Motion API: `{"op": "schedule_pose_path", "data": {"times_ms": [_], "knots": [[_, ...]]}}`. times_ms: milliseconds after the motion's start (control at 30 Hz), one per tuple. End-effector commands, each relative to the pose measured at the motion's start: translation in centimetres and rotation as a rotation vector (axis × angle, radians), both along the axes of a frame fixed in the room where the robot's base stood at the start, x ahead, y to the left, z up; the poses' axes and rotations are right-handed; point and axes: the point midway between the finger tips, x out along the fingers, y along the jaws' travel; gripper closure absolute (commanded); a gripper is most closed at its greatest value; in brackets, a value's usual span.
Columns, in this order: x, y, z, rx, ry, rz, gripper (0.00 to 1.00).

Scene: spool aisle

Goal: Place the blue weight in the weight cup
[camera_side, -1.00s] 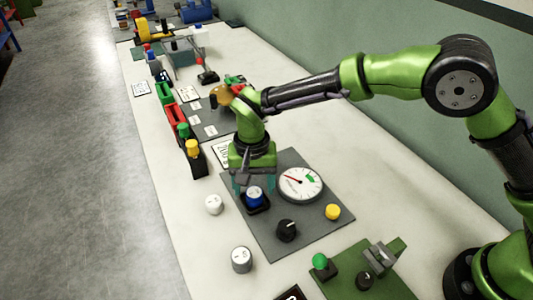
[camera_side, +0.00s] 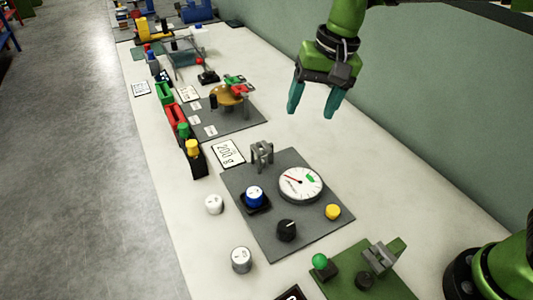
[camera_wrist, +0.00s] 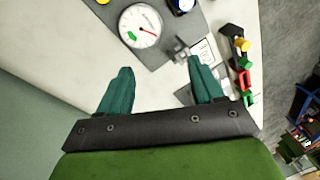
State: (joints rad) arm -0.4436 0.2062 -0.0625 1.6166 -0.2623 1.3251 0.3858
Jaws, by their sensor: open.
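The blue weight (camera_side: 254,196) has a pale top and sits upright in the dark weight cup (camera_side: 260,209) on the grey panel (camera_side: 268,234). In the wrist view the blue weight (camera_wrist: 181,5) shows at the top edge, partly cut off. My gripper (camera_side: 312,112) is raised above the bench, back and to the right of the blue weight and well apart from it. Its teal fingers are spread with nothing between them, as the wrist view (camera_wrist: 158,80) also shows.
The panel also bears a round dial (camera_side: 300,184), a black knob (camera_side: 286,230), a yellow button (camera_side: 333,212) and a grey bracket (camera_side: 262,154). A white weight (camera_side: 214,205) and a grey weight (camera_side: 241,260) stand left of it. A "200 g" card (camera_side: 229,153) lies behind.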

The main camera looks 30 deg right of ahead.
Motion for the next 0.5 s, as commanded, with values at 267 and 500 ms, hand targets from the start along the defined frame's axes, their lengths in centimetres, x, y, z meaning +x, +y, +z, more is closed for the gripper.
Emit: {"op": "schedule_pose_path", "data": {"times_ms": [267, 500], "knots": [[-8.2, -9.7, 3.5, 0.064, -0.243, 0.016, 0.34], [-14.3, -13.9, 1.9, 0.029, -0.425, 0.019, 0.34]]}}
